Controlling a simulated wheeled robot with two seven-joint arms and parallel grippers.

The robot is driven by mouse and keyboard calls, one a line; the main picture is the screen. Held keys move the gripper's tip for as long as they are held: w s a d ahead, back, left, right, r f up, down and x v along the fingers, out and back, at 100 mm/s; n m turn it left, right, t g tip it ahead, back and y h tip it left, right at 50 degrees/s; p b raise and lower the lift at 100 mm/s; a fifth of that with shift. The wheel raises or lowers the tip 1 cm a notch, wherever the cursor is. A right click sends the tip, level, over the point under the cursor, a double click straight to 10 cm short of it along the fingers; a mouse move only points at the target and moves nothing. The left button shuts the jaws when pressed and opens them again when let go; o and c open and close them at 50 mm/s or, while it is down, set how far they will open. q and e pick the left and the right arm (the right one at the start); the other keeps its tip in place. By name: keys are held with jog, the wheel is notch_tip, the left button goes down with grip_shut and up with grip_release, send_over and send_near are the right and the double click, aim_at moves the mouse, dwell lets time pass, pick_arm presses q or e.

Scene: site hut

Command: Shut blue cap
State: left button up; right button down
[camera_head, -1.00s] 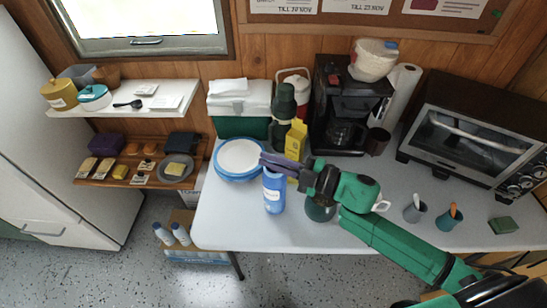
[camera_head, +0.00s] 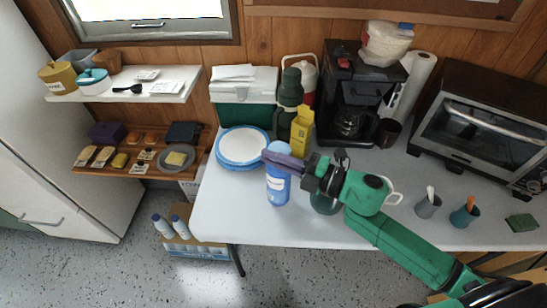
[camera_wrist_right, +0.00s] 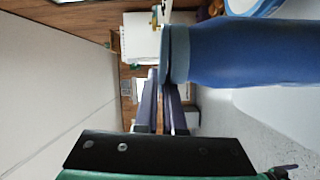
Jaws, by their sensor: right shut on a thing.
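A blue bottle (camera_head: 278,188) with a white label stands upright on the light table, near its front edge. In the right wrist view the blue bottle (camera_wrist_right: 255,52) lies sideways across the picture. The cap (camera_wrist_right: 177,55) shows as a duller blue-grey band at its left end, beside the gripper's fingertips (camera_wrist_right: 163,78). How fully the cap is seated cannot be told. My left gripper is not in view.
Blue-rimmed plates (camera_head: 242,147) sit left of the bottle. A yellow carton (camera_head: 302,130) and a green flask (camera_head: 290,98) stand close behind. A dark green mug (camera_head: 325,203) is under my right arm. The table (camera_head: 225,215) is clear at the front left.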

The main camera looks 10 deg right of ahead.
jog(key=c, duration=1)
grip_release()
jog(key=shift+c, duration=0.2)
jog(key=b+v, duration=0.1)
jog(key=v, duration=1.3)
jog(key=shift+s+d, duration=0.15)
jog(key=shift+d, duration=0.1)
